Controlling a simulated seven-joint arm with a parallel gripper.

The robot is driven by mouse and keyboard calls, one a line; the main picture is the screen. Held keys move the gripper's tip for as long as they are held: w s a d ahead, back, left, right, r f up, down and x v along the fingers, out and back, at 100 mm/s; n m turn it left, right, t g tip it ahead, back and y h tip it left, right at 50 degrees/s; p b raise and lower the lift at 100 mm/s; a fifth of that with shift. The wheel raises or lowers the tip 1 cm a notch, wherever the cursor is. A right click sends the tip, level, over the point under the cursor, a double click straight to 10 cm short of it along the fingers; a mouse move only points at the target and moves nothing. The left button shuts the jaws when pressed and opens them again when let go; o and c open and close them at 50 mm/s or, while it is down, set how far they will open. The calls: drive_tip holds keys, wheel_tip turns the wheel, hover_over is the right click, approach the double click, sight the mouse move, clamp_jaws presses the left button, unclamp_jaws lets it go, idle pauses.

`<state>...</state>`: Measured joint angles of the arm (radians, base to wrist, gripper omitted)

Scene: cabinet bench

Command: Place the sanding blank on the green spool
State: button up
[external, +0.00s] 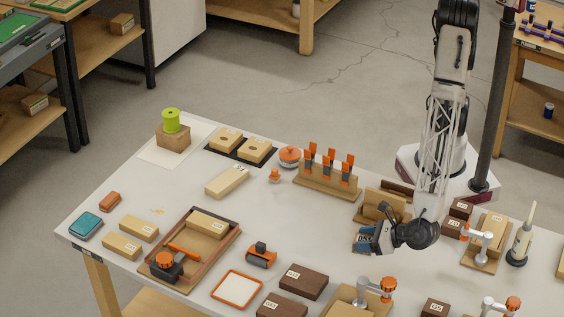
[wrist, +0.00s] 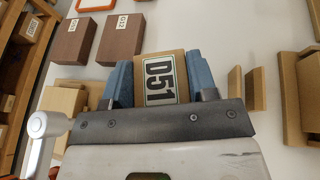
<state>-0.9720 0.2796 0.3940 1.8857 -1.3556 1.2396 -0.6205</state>
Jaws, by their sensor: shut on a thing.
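The green spool (external: 171,120) stands upright on a brown wooden block (external: 173,137) at the far left of the bench. It is not in the wrist view. My gripper (external: 369,241) is at the right of the bench, far from the spool. In the wrist view, its blue fingers (wrist: 157,76) are shut on a tan wooden block labelled D51 (wrist: 160,84), which I take to be the sanding blank. The external view shows only a small part of this block, partly hidden by the fingers. I cannot tell whether it touches the bench.
An orange-clipped rack (external: 326,181) and tan boards (external: 382,207) stand near my gripper. Dark blocks (external: 303,281) lie in front. A tan block (external: 227,181) and a black mat with two tan blocks (external: 241,147) lie towards the spool. Bare bench shows between them.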

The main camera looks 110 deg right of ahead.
drive_tip(key=shift+w, duration=0.1)
idle(0.3)
drive_tip(key=w+d+r, duration=0.2)
drive_tip(key=w+d, duration=0.6)
drive_tip(key=d, duration=0.3)
drive_tip(key=w+d+r+m+h, duration=0.1)
drive_tip(key=w+d, duration=0.7)
drive_tip(key=d, duration=0.3)
drive_tip(key=w+d+r, duration=0.2)
drive_tip(key=w+d, duration=0.7)
drive_tip(key=d, duration=0.3)
drive_tip(key=d+r, duration=0.2)
drive_tip(key=d, duration=1.8)
drive_tip(key=w+d+r+m+g+h, duration=0.1)
drive_tip(key=d+r, duration=0.1)
drive_tip(key=d, duration=1.8)
drive_tip(key=shift+w+d+r+g, duration=0.2)
drive_tip(key=shift+w+r+g, duration=0.1)
drive_tip(key=shift+r, duration=0.1)
drive_tip(key=shift+w, duration=0.1)
hover_over(171, 113)
drive_tip(key=shift+d+f, duration=0.2)
drive_tip(key=shift+f, duration=0.55)
drive_tip(key=shift+f, duration=1.75)
